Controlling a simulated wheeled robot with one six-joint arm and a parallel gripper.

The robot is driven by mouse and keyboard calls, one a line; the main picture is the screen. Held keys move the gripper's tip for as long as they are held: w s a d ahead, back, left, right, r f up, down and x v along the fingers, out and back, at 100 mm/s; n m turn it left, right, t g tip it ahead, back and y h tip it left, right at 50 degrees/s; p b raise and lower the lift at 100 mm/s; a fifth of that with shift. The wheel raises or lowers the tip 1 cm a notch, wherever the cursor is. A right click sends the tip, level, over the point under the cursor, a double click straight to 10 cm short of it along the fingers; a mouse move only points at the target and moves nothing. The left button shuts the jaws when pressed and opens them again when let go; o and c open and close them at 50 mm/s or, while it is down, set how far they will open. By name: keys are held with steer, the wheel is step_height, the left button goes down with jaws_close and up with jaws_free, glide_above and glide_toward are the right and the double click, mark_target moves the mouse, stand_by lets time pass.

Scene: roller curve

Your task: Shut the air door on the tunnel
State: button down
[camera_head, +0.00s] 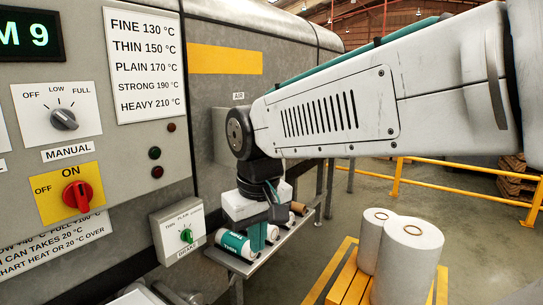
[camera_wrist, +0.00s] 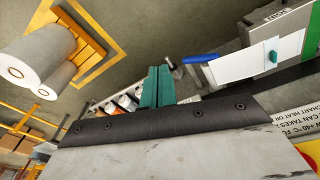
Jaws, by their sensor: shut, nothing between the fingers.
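The tunnel (camera_head: 220,35) is the large grey machine casing on the left in the head view. A small "AIR" label (camera_head: 238,96) is on its side. Below it is a grey panel (camera_head: 222,135), which seems to be the air door; my arm hides its right part, and I cannot tell how far it stands open. My gripper (camera_head: 258,238) points down below and right of this panel, apart from it, above a shelf. Its teal fingers are together and empty; they also show in the wrist view (camera_wrist: 156,88). The air door cannot be made out in the wrist view.
A small control box (camera_head: 178,232) with a green knob juts out left of my gripper. The shelf (camera_head: 238,264) below holds several rolls. Two large white rolls (camera_head: 408,262) stand on a yellow pallet at right. Yellow railings (camera_head: 450,187) run behind; open floor lies between.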

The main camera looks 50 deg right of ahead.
steer(key=w+d+r+n+t+h, duration=0.1)
steer(key=w+d+r+t+h, duration=0.1)
steer(key=w+d+r, duration=0.65)
steer(key=w+d+r+n+t+h, duration=0.15)
steer(key=w+d+r, duration=0.3)
steer(key=d, duration=0.65)
steer(key=w+d+f, duration=0.5)
steer(key=d+f, duration=0.2)
steer(key=f, duration=0.1)
steer(key=shift+w+d+h, duration=0.2)
steer(key=shift+d+h, duration=0.2)
steer(key=shift+h, duration=0.05)
steer(key=shift+d+t, duration=0.1)
steer(key=shift+t, duration=0.15)
